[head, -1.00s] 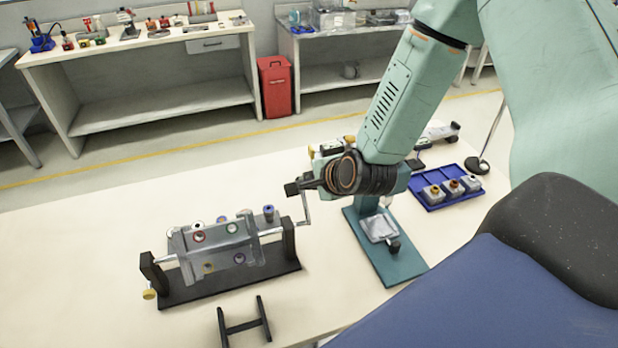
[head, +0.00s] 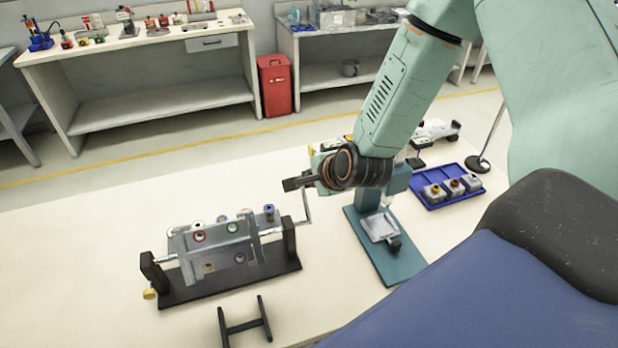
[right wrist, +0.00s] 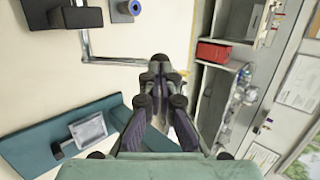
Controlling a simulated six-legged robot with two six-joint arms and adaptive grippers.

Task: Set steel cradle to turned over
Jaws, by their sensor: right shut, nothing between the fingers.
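The steel cradle (head: 220,246) is a grey metal frame with coloured ring ports, hung on a rod between two dark posts on a black base (head: 230,287). A thin crank handle (head: 306,207) rises at its right end, and it also shows in the right wrist view (right wrist: 125,61). My right gripper (head: 286,185) is beside the top of the crank, apart from the cradle body. In the right wrist view my right gripper (right wrist: 160,62) has its fingertips together near the crank's end. Whether it touches the crank is unclear. My left gripper is in no view.
A teal stand (head: 390,262) is just right of the cradle. A blue tray (head: 436,207) with several small blocks lies further right. A black H-shaped rest (head: 243,326) is at the front. The table left of the cradle is clear.

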